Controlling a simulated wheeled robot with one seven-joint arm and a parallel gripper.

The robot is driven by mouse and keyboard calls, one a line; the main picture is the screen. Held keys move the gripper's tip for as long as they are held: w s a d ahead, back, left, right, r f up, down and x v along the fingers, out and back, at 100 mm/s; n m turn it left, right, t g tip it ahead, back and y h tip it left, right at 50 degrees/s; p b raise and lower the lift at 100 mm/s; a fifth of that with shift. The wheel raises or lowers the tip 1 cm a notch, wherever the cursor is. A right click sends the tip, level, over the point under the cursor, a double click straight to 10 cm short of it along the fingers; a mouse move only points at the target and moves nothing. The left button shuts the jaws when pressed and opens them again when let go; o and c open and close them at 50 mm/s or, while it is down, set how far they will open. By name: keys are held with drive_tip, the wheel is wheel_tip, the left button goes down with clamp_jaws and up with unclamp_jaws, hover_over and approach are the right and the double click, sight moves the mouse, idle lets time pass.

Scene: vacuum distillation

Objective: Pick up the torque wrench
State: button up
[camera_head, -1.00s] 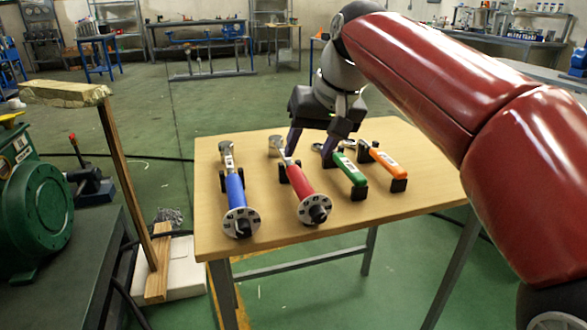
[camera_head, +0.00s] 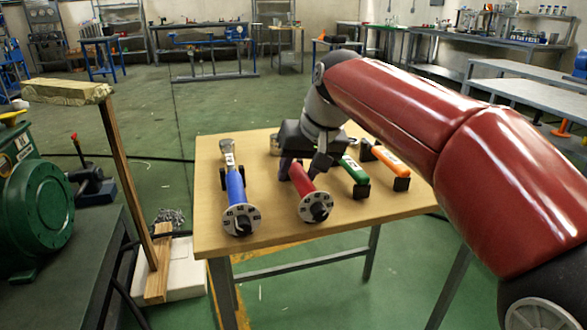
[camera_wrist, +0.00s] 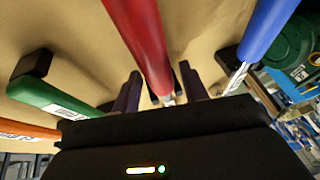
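A red-handled wrench (camera_head: 307,190) with a round slotted disc at its near end lies on the wooden table. A similar blue-handled wrench (camera_head: 236,188) lies to its left. The frames do not settle which one is the torque wrench. My gripper (camera_head: 300,174) is over the red wrench, hiding its middle and much of its far end. In the wrist view, the red handle (camera_wrist: 140,40) passes between my two spread fingers (camera_wrist: 160,88), with a gap visible on each side. The gripper is open and empty.
A green-handled tool (camera_head: 353,168) and an orange-handled tool (camera_head: 390,160) rest on black supports close to the right. The table (camera_head: 275,236) is bare along its front edge. A green machine (camera_head: 35,205) and a wooden post (camera_head: 128,185) stand left.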

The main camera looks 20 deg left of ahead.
clamp_jaws()
drive_tip(key=shift+r, duration=0.15)
wheel_tip(320, 180, up, 20)
drive_tip(key=p, duration=0.5)
idle(0.4)
drive_tip(key=shift+c, duration=1.6)
unclamp_jaws()
clamp_jaws()
